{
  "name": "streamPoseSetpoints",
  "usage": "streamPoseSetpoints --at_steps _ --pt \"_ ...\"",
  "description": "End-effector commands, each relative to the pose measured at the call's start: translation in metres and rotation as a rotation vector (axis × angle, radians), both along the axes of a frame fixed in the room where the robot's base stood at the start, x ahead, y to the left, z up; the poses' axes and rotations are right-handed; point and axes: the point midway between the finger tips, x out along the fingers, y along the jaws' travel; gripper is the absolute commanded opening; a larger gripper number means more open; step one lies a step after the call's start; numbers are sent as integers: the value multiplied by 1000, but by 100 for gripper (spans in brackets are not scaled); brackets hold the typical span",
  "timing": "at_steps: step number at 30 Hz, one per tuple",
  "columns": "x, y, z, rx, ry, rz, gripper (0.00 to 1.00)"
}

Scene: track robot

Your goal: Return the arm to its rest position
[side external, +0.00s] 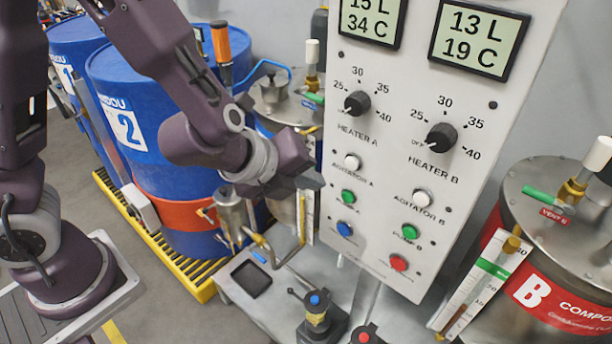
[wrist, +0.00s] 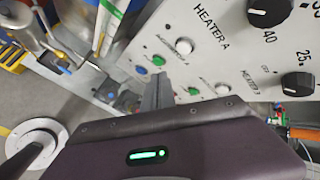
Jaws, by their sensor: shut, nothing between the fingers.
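My gripper (side external: 312,181) is shut and empty in the side external view. It is at the left edge of the white control panel (side external: 375,130), close to the agitator A and pump buttons. Whether it touches the panel I cannot tell. In the wrist view the closed fingers (wrist: 157,92) point toward the panel's lower buttons, with heater A's knob (wrist: 268,12) at the upper right. My arm reaches in from the upper left of the side external view.
Blue drums (side external: 150,110) stand on a yellow pallet (side external: 165,245) behind my arm. Tank B (side external: 560,240) stands at the right. Grey floor (side external: 215,325) is open at the lower left.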

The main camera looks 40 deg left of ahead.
Motion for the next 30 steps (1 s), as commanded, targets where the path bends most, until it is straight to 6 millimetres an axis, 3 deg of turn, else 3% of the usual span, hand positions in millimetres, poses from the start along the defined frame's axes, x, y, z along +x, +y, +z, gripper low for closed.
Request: streamPoseSetpoints --at_steps 2,4,6,9,12,15,20,30 --pt "0 40 24 -23 -37 183 0" --pt "-16 95 54 -80 -76 465 0" --pt "-53 149 78 -194 -95 812 0" --pt "-122 184 92 -449 -57 1264 0" --pt "-172 172 96 -764 48 1573 0" --pt "-197 145 104 -1040 169 1721 0" --pt "-207 120 116 -1250 280 1778 0" --pt "-207 118 117 -1260 289 1780 0"
